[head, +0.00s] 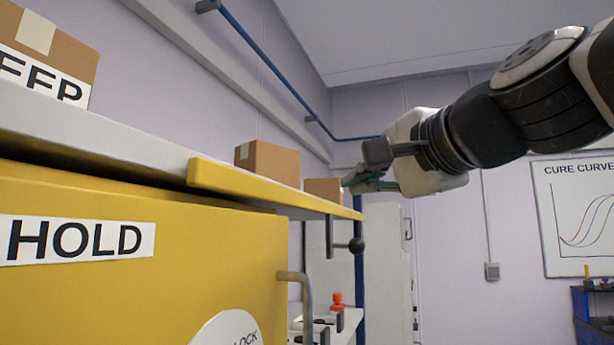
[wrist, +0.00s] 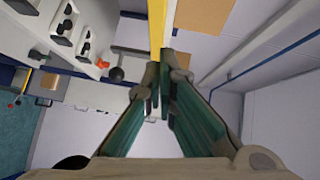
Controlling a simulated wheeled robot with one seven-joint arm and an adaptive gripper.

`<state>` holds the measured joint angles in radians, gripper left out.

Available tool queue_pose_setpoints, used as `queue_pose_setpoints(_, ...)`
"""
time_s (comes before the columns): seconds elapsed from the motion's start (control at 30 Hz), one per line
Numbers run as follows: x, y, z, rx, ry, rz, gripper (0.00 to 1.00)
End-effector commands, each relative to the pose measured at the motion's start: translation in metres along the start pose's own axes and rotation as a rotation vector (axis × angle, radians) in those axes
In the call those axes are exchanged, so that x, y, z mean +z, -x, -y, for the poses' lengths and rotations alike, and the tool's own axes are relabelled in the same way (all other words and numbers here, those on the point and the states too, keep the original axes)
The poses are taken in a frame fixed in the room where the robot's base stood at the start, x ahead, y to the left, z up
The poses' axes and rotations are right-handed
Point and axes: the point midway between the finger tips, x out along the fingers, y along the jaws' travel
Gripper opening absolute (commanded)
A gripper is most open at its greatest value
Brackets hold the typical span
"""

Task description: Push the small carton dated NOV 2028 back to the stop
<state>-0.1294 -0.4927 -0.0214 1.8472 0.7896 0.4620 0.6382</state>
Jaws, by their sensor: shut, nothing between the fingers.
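Two small brown cartons stand on the yellow-edged shelf in the head view, a nearer one (head: 267,162) and a farther one (head: 323,188). No date is readable on either, so I cannot tell which is NOV 2028. My gripper (head: 352,181) is shut and empty, just right of the farther carton near the shelf's end. In the wrist view, my gripper's fingertips (wrist: 163,68) point toward the shelf's yellow edge (wrist: 157,25), with a carton (wrist: 205,14) just beyond them. I cannot tell whether they touch. The stop cannot be made out.
A larger carton (head: 52,42) sits on the shelf at the near left. A yellow cabinet marked HOLD (head: 190,285) is below, with a grey handle (head: 296,279). A black knob (head: 356,245) hangs under the shelf's end. A blue rail (head: 270,65) runs along the wall.

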Motion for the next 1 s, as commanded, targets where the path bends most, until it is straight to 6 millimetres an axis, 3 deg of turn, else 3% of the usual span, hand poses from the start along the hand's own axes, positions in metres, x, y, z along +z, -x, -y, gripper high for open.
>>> queue_pose_setpoints(0.03, -0.003, -0.003, 0.019, -0.045, -0.056, -0.002, 0.00)
queue_pose_setpoints(0.1, -0.005, -0.004, 0.036, -0.088, -0.117, -0.005, 0.00)
queue_pose_setpoints(0.2, -0.007, -0.006, 0.047, -0.113, -0.152, -0.007, 0.00)
queue_pose_setpoints(0.37, -0.007, -0.024, 0.048, -0.111, -0.156, -0.005, 0.00)
queue_pose_setpoints(0.8, -0.008, -0.106, 0.057, -0.109, -0.153, -0.006, 0.00)
queue_pose_setpoints(1.0, 0.013, -0.122, 0.064, -0.110, -0.150, -0.006, 0.00)
